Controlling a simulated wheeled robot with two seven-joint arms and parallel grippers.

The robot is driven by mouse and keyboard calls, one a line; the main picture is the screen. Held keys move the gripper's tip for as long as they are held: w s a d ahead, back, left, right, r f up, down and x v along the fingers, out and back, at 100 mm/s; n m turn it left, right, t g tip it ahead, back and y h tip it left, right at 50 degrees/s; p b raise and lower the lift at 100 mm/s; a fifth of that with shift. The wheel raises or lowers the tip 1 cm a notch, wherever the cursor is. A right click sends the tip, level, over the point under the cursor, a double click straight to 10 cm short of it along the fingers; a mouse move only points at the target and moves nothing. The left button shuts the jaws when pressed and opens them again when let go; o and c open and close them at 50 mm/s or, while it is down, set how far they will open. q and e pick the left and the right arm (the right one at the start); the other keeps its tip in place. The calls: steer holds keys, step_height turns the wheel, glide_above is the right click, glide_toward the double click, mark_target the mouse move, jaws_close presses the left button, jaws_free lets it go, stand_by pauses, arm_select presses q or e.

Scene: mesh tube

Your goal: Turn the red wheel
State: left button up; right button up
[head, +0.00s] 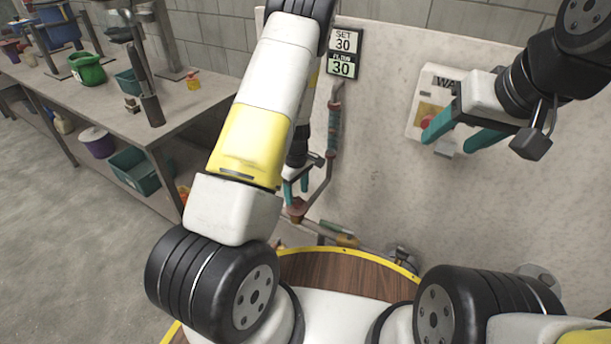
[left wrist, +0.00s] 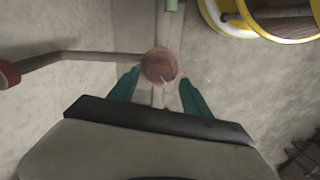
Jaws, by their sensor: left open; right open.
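A dull red round part (head: 296,209), which looks like the red wheel, sits low on the pipe by the wall. In the left wrist view this round part (left wrist: 158,66) shows face-on between the teal fingers. My left gripper (head: 297,188) is open just above it in the head view, with a finger on either side in the left wrist view (left wrist: 157,88). I cannot tell whether the fingers touch it. My left arm hides part of the area. My right gripper (head: 462,132) is open and empty in front of the wall.
A display (head: 342,53) reads SET 30 and FLOW 30. A wall box (head: 418,103) with a red and yellow part is partly behind my right gripper. A pipe (head: 322,190) runs along the wall. A workbench (head: 180,110) with tubs stands left.

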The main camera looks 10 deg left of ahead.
mark_target(298, 200)
arm_select(q)
step_height(298, 200, up, 5)
steer(key=shift+r, duration=0.15)
stand_by(0.4)
steer(key=shift+d+r, duration=0.1)
steer(key=shift+r, duration=0.3)
steer(key=s+d+r+m+t+h, duration=0.1)
steer(key=s+d+r+m+h, duration=0.2)
steer(key=r, duration=0.9)
steer(key=s+d+r+m+t, duration=0.1)
steer(key=s+r+m+t, duration=0.3)
steer(key=r, duration=0.8)
steer(key=s+r+m, duration=0.3)
steer(key=s+r, duration=0.2)
steer(key=s, duration=0.3)
steer(key=s+a+r+m+t, duration=0.1)
steer(key=s+r+m, duration=0.1)
steer(key=s+r, duration=0.4)
steer(key=s, duration=0.2)
steer(key=shift+s+a+r+m+y, duration=0.25)
steer(key=shift+s+r+m+y, duration=0.05)
steer(key=shift+s+m+y, duration=0.1)
stand_by(1.2)
